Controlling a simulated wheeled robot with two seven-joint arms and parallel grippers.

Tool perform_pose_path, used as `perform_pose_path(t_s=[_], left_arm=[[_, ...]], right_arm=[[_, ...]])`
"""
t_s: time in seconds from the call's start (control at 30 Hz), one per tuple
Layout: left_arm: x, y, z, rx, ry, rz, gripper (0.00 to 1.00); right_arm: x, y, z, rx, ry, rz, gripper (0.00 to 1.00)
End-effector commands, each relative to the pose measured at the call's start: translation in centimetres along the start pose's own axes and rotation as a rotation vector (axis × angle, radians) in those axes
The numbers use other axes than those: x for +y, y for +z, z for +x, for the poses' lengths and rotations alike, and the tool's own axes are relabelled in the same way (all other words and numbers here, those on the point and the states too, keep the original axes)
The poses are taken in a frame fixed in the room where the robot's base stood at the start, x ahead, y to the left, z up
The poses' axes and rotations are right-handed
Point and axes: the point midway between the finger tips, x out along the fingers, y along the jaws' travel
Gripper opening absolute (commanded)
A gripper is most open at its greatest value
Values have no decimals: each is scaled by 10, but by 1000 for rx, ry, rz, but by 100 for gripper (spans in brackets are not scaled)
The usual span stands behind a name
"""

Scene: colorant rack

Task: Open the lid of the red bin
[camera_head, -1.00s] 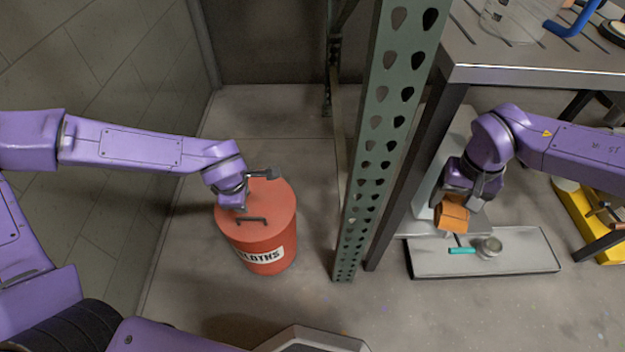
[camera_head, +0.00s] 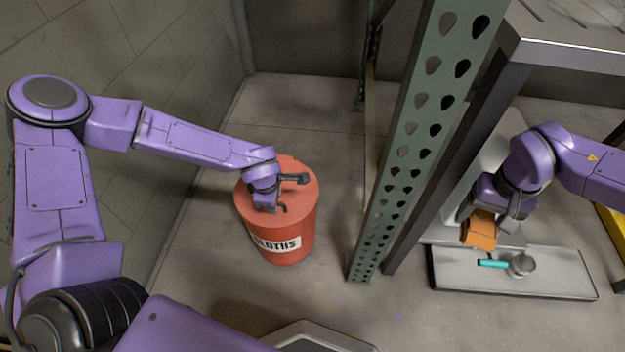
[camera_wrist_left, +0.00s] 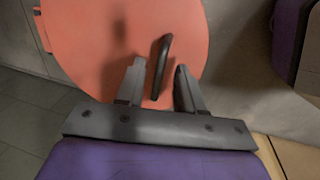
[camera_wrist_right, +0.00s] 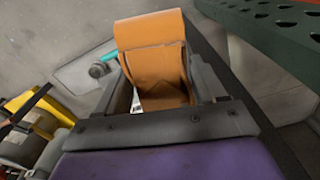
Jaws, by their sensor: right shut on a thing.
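The red bin (camera_head: 285,238), labelled with a word ending in "LOTHS", stands on the floor at the centre left of the head view. Its round lid (camera_wrist_left: 90,30) lies flat and closed. A dark bar handle (camera_wrist_left: 161,66) stands on the lid. My left gripper (camera_wrist_left: 158,90) is open, with its fingers on either side of the near end of the handle. In the head view this gripper hides most of the handle. My right gripper (camera_wrist_right: 165,85) is shut on an orange cloth-like thing (camera_wrist_right: 150,45), held above a grey tray on the right.
A green perforated post (camera_head: 420,130) and a workbench (camera_head: 560,50) stand between my two arms. The grey tray (camera_head: 450,283) holds a small metal cup (camera_head: 521,264) with a teal handle. A wall is behind and left of the bin.

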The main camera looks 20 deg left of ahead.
Motion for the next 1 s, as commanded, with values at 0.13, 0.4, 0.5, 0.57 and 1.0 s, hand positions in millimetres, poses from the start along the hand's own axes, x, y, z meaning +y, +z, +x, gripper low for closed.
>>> perform_pose_path(t_s=[0.13,0.4,0.5,0.57,1.0], left_arm=[[0,0,0,0,0,0,1],[0,0,0,0,0,0,0],[0,0,0,0,0,0,0],[0,0,0,0,0,0,0],[0,0,0,1,0,0,0]], right_arm=[[0,0,0,0,0,0,41],[0,0,0,0,0,0,41],[0,0,0,0,0,0,41],[0,0,0,0,0,0,41],[0,0,0,0,0,0,41]])
